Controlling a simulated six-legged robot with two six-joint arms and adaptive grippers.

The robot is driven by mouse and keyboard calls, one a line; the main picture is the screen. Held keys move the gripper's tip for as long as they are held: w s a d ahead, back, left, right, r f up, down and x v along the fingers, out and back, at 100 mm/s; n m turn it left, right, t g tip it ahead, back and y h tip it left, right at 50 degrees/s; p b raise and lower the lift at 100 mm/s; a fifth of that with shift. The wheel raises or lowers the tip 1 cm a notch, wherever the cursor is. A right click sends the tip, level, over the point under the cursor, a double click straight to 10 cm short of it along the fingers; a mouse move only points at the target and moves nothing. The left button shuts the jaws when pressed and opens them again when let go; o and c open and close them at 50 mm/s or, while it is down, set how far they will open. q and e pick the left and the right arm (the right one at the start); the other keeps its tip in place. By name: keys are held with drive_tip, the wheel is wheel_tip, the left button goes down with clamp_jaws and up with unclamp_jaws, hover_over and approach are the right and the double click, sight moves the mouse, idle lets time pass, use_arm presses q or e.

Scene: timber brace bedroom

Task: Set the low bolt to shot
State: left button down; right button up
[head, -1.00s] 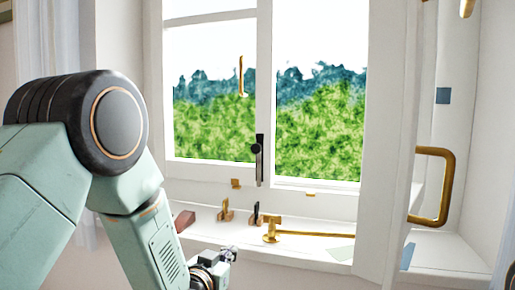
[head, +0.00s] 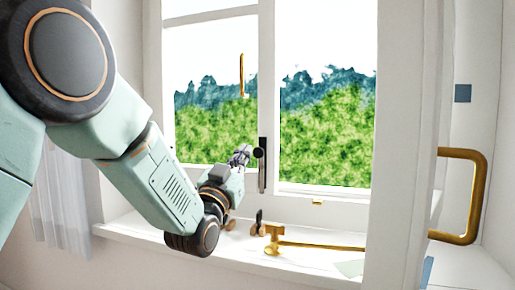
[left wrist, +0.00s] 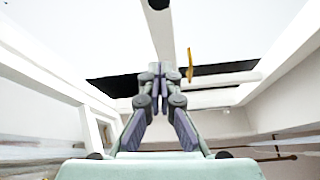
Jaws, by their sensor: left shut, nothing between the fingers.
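The low bolt (head: 262,175) is a dark upright strip with a round black knob (head: 258,152), low on the middle upright of the window. My left gripper (head: 243,152) is just left of the knob in the head view, its fingers shut and empty. Whether it touches the knob cannot be told. In the left wrist view the shut fingers (left wrist: 160,75) point up the picture, and a dark round end, probably the knob, shows at the top edge. The lower end of the bolt is clear in the head view. My right gripper is not in view.
A brass stay (head: 320,245) and small wooden pegs with dark parts lie on the sill (head: 310,263). A brass pull (head: 480,195) juts out at the right. A brass handle (head: 242,75) hangs on the left pane. A curtain (head: 60,205) hangs at the left.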

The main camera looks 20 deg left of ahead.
use_arm(q)
wheel_tip(320, 180, up, 4)
hover_over(260, 152)
drive_tip(key=s, duration=0.3)
drive_tip(key=f, duration=0.1)
drive_tip(key=w+f, duration=0.1)
drive_tip(key=f, duration=0.1)
drive_tip(key=shift+a+f, duration=0.15)
drive_tip(key=shift+f, duration=0.1)
drive_tip(key=shift+a, duration=0.1)
